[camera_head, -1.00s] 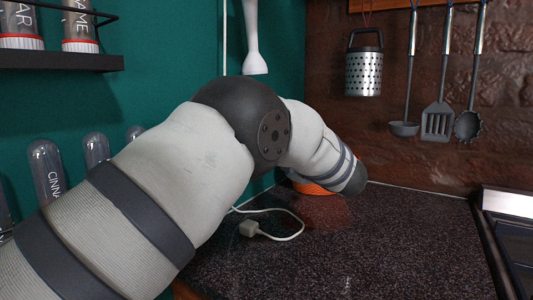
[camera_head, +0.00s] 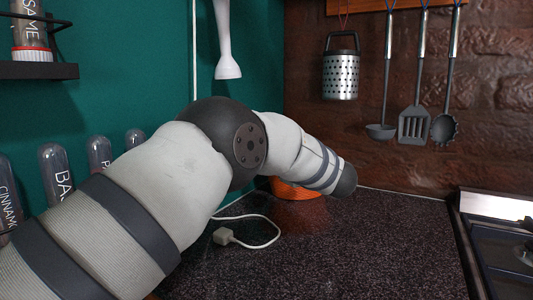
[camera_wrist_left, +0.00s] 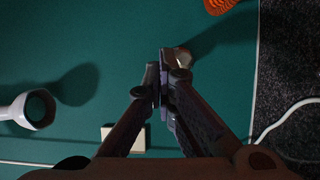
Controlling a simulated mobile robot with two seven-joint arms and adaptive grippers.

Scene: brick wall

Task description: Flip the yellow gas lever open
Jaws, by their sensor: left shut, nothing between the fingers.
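No yellow gas lever can be made out in either view. In the left wrist view my left gripper (camera_wrist_left: 163,78) is shut, with its fingertips together in front of the green wall (camera_wrist_left: 100,40). A small pale brownish thing (camera_wrist_left: 183,56) shows just beyond the fingertips, partly hidden by them; I cannot tell what it is or whether they touch it. In the head view my left arm reaches toward the back corner, and its gripper is hidden behind the arm. My right gripper is in neither view.
An orange object (camera_head: 295,190) sits in the corner behind my arm. A white hand blender (camera_head: 226,45) and metal utensils (camera_head: 415,120) hang above. A stove (camera_head: 505,245) stands at right.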

